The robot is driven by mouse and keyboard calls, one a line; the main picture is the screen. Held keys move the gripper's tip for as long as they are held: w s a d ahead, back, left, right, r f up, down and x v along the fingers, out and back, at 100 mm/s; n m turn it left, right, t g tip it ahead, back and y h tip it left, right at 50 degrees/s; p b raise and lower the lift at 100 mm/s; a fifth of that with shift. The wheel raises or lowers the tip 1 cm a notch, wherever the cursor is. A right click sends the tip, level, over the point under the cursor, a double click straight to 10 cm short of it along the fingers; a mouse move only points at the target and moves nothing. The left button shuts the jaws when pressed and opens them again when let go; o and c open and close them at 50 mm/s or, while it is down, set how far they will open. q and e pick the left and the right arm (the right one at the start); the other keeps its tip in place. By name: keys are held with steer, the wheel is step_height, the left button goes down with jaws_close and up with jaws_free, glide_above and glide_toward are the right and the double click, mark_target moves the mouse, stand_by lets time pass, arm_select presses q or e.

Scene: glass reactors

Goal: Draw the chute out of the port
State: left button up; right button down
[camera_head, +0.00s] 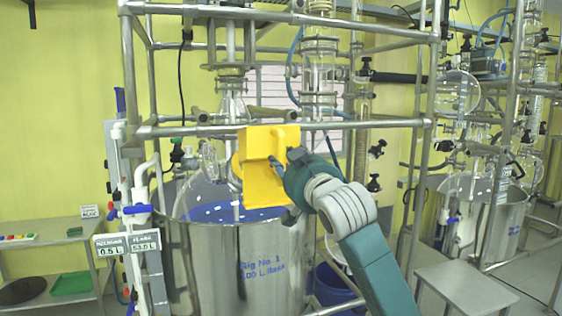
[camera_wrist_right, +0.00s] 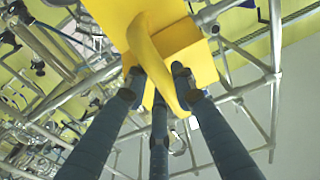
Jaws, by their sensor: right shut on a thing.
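The yellow chute (camera_head: 262,180) is in front of the glass vessel in the head view, above the rim of the steel jacket marked Rig No. 1. My right gripper (camera_head: 280,168) is at its right side. In the right wrist view the fingers (camera_wrist_right: 162,85) close around a curved yellow handle on the chute (camera_wrist_right: 110,15). The port is hidden behind the chute, so I cannot tell whether the chute's lower end is in it. My left gripper is not in view.
A metal tube frame (camera_head: 290,128) crosses just behind and above the chute. The steel jacket (camera_head: 215,265) stands below. A low bench (camera_head: 465,288) is at the right, and a side table with green trays (camera_head: 72,283) is at the left.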

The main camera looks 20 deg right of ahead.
steer(key=s+r, duration=0.1)
steer(key=s, duration=0.6)
steer(key=shift+s+d+r, duration=0.15)
steer(key=shift+s+r, duration=0.05)
steer(key=shift+s, duration=0.15)
steer(key=shift+f, duration=0.1)
